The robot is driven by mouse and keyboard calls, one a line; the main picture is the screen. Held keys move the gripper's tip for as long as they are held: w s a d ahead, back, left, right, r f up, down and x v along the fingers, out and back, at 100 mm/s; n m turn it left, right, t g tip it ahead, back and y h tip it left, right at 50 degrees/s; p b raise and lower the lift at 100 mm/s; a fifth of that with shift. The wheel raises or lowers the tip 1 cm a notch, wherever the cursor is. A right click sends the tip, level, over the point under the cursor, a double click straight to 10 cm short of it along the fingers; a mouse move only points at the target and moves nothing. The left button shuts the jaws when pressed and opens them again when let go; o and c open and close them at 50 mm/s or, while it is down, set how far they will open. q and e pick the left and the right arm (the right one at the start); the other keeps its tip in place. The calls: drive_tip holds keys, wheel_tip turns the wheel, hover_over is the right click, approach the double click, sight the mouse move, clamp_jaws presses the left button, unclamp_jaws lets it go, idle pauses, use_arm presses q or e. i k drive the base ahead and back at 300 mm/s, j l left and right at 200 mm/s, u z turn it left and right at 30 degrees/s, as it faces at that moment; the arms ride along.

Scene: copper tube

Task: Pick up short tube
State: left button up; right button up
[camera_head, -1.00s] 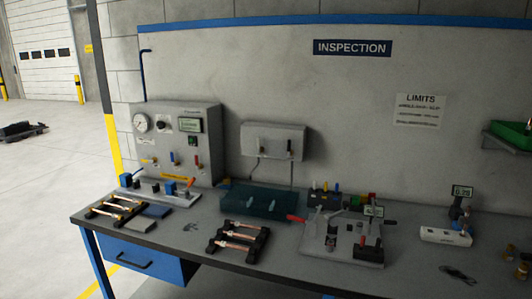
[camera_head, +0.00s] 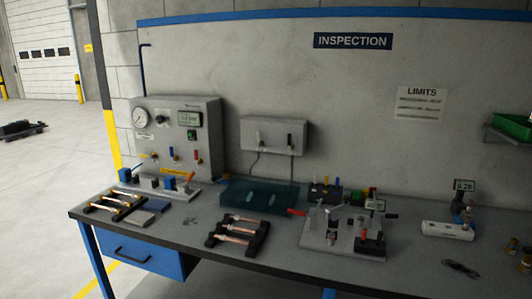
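Several copper tubes lie across two black racks on the grey workbench. The left rack (camera_head: 116,206) stands near the bench's left end, and its tubes (camera_head: 121,201) look pale and copper-coloured. The middle rack (camera_head: 238,233) stands near the front edge, with copper tubes (camera_head: 236,229) lying across it. I cannot tell from this distance which tube is the short one. Neither of my grippers shows in the head view.
A grey test panel with a gauge (camera_head: 177,135) stands at the back left. A teal tray (camera_head: 259,195) lies behind the middle rack. A grey fixture plate (camera_head: 322,238) stands to its right. A blue drawer (camera_head: 145,258) hangs below the bench (camera_head: 195,230).

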sight(469, 208)
drive_tip(key=i+l+z, duration=0.35)
drive_tip(key=l, duration=0.25)
drive_tip(key=i+l+z, duration=0.35)
drive_tip(key=i+l, duration=0.15)
drive_tip(key=i+l+z, duration=0.4)
drive_tip(key=i, duration=0.15)
drive_tip(key=j, duration=0.1)
